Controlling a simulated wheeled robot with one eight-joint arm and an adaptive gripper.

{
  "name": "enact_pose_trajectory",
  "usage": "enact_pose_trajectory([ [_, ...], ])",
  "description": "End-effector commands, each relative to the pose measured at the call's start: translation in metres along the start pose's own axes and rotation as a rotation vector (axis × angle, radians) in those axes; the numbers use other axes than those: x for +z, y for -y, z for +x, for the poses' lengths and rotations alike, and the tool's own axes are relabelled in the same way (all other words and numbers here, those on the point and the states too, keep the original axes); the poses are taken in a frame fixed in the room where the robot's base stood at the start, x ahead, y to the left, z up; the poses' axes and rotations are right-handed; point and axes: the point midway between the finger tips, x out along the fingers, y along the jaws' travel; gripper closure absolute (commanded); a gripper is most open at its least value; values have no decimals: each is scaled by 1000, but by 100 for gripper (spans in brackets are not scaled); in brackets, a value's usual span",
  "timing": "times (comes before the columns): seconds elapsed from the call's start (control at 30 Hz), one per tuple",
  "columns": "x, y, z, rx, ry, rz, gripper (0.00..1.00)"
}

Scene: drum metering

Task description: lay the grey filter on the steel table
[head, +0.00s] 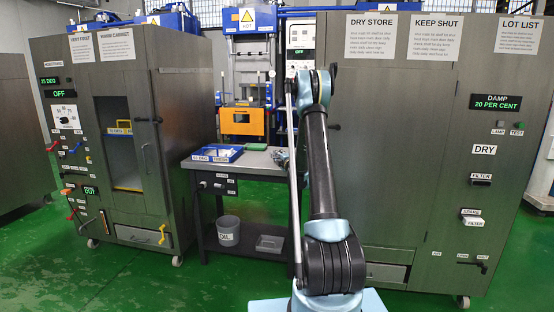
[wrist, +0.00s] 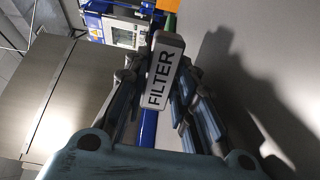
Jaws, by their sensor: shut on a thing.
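My gripper (wrist: 160,68) is shut on the grey filter (wrist: 162,88), a grey block with FILTER in dark letters on its pale face. The filter sits between both fingers in the wrist view and is tilted there. The steel table (head: 255,168) stands in the middle of the head view, with a grey top and a dark frame. My arm crosses in front of its right end and hides most of the gripper and the filter in the head view. I cannot tell how high the filter is above the table.
A blue tray (head: 213,153) stands on the table's left, with a green item (head: 257,147) at the back. The top's front middle looks bare. The dry store cabinet (head: 400,150) stands at right with a white spare filter (head: 473,219); the warm cabinet (head: 165,150) stands left.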

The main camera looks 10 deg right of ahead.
Motion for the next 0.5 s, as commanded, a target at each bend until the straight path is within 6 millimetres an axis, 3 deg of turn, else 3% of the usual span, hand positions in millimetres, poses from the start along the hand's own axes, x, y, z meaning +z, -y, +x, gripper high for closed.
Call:
enact_pose_trajectory([
  [0.47,1,16,2,-8,-2,-2,100],
  [0.5,2,17,3,-9,-2,-2,71],
])
